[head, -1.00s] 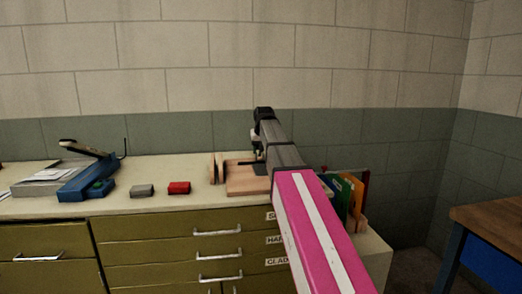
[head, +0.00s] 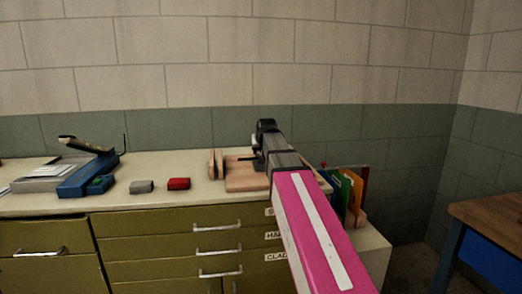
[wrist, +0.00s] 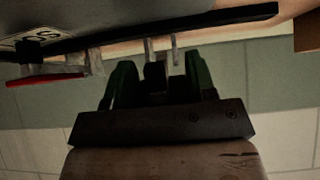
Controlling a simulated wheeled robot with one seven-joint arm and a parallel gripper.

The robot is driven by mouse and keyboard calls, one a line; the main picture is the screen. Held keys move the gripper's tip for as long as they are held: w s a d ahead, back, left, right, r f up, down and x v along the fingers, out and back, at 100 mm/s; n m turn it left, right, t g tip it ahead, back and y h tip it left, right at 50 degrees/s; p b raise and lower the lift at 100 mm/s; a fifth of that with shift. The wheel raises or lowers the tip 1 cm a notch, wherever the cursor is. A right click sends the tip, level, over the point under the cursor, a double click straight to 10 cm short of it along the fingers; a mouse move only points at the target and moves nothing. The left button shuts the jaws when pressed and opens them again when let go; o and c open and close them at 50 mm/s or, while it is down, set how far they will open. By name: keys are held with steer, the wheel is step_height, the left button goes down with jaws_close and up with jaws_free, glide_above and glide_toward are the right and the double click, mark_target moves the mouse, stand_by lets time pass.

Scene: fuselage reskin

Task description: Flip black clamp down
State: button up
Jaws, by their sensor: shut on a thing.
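My gripper (wrist: 158,66) has dark green fingers either side of a small black part, which I take to be the black clamp (wrist: 155,76); it is shut on it. Two pale metal prongs (wrist: 172,50) rise just beyond, near a long dark bar (wrist: 230,22). In the head view my gripper (head: 257,160) is low over a wooden board (head: 243,183) on the counter. My arm hides much of the board, and the clamp is too small there to tell its tilt.
The pale counter (head: 120,203) also holds a blue device (head: 90,176) with a raised black lever, a grey block (head: 141,187), a red block (head: 178,184) and upright coloured folders (head: 350,193). A red-edged part (wrist: 45,80) shows at left in the wrist view.

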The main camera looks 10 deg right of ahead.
steer(key=o, duration=1.3)
steer(key=v, duration=1.1)
steer(key=shift+f, duration=0.1)
